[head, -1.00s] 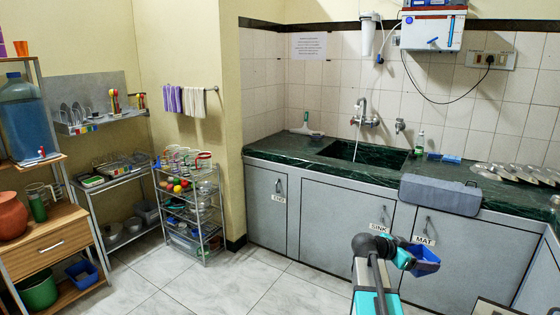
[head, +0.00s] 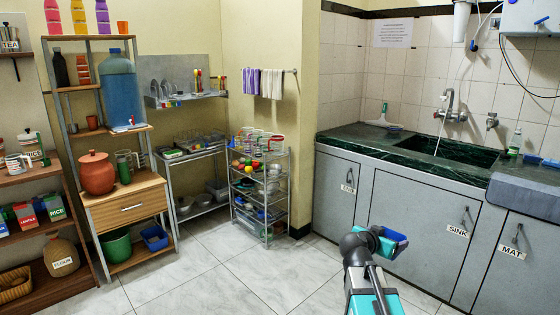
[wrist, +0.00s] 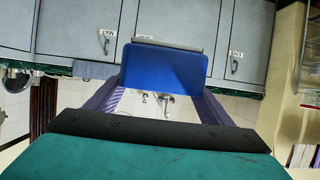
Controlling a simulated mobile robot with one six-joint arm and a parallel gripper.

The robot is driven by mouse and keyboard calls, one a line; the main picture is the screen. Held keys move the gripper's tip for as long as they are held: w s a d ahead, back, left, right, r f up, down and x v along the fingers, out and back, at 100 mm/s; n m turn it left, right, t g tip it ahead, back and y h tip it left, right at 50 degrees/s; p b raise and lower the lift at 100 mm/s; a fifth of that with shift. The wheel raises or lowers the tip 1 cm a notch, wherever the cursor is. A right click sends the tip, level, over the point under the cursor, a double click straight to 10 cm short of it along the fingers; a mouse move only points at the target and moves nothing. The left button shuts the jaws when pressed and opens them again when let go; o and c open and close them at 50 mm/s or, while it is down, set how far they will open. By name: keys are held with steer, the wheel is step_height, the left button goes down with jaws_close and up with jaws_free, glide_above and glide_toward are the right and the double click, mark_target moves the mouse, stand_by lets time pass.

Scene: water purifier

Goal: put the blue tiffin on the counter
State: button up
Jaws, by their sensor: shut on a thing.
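The blue tiffin (head: 396,247) is held at the end of my arm, in front of the grey cabinet doors. In the wrist view the blue tiffin (wrist: 165,72) fills the space between the two fingers, and its inside is hard to make out. My gripper (head: 380,241) is shut on it; in the wrist view my gripper (wrist: 163,88) has a finger along each side. The dark green counter (head: 348,138) lies behind and above the tiffin in the head view. The tiffin is apart from the counter.
The sink (head: 450,150) is set in the counter. A wire rack (head: 262,200) and a wooden cabinet (head: 128,210) stand at left. The tiled floor (head: 230,270) between is clear.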

steer(key=w+a+r+n+t+y+b, duration=0.1)
steer(key=a+n+y, duration=0.3)
steer(key=a, duration=0.5)
steer(key=w+a+r+n+t+y+b, duration=0.1)
steer(key=w+a+r+n+t+y, duration=0.1)
steer(key=a, duration=0.7)
steer(key=r+n+t+y, duration=0.1)
steer(key=r+n+y, duration=0.1)
steer(key=n+y, duration=0.1)
steer(key=shift+w+y, duration=0.35)
steer(key=shift+y, duration=0.05)
step_height(320, 180, up, 18)
steer(key=p, duration=1.8)
steer(key=shift+r, duration=0.2)
steer(key=shift+a, duration=0.15)
